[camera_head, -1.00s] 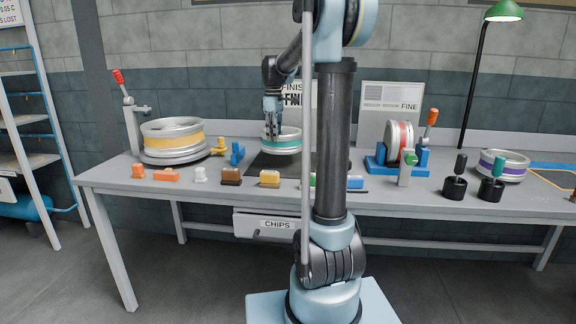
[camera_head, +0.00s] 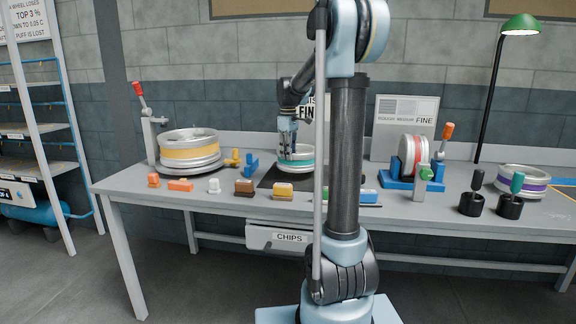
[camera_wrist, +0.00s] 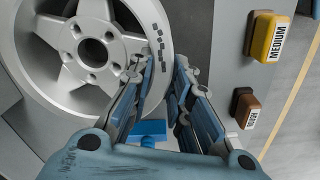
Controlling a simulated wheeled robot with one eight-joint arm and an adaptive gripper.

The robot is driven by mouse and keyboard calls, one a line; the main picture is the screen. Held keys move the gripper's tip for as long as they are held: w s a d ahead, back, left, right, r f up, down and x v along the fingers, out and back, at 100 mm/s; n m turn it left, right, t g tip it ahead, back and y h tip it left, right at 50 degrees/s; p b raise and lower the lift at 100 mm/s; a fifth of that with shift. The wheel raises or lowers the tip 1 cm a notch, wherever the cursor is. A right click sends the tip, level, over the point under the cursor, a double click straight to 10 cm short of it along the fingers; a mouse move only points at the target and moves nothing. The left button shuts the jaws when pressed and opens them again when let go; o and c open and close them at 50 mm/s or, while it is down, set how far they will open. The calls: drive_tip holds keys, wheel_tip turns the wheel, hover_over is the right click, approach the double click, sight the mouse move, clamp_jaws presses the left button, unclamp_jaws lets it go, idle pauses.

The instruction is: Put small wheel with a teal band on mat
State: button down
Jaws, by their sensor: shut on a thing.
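The small wheel with a teal band (camera_head: 306,162) lies flat over the dark mat (camera_head: 267,180) near the middle of the bench. In the wrist view its silver spoked face and rim (camera_wrist: 95,50) fill the upper left. My gripper (camera_head: 289,156) points down at the wheel's left side. In the wrist view my gripper (camera_wrist: 163,72) is shut on the rim, one finger on each side of it. The wheel looks level and very low; I cannot tell whether its underside touches the mat. My arm hides the mat's right part.
A yellow-banded wheel (camera_head: 188,152) sits on a turntable at left, near a blue stand (camera_head: 250,166). Coloured blocks, including a yellow one (camera_head: 283,190), line the front edge. A red-banded wheel (camera_head: 411,155) stands upright at right, with a purple-banded wheel (camera_head: 522,184) beyond two black cups.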

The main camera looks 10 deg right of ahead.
sight(288, 171)
drive_tip(key=shift+f, duration=2.1)
drive_tip(key=c, duration=1.5)
unclamp_jaws()
wheel_tip(288, 171, up, 12)
drive_tip(key=shift+s, duration=0.15)
drive_tip(key=s+d+f+m, duration=0.1)
drive_tip(key=s+f+m, duration=0.2)
drive_tip(key=s+f, duration=0.5)
drive_tip(key=s+d+f+m+t, duration=0.1)
drive_tip(key=s+f+m, duration=0.3)
drive_tip(key=s, duration=1.3)
drive_tip(key=s+d+f+m+t, duration=0.1)
drive_tip(key=s+d+f+m, duration=0.1)
drive_tip(key=s+f, duration=1)
drive_tip(key=shift+s+d+f+m, duration=0.25)
drive_tip(key=shift+f+m, duration=0.05)
drive_tip(key=shift+m, duration=0.4)
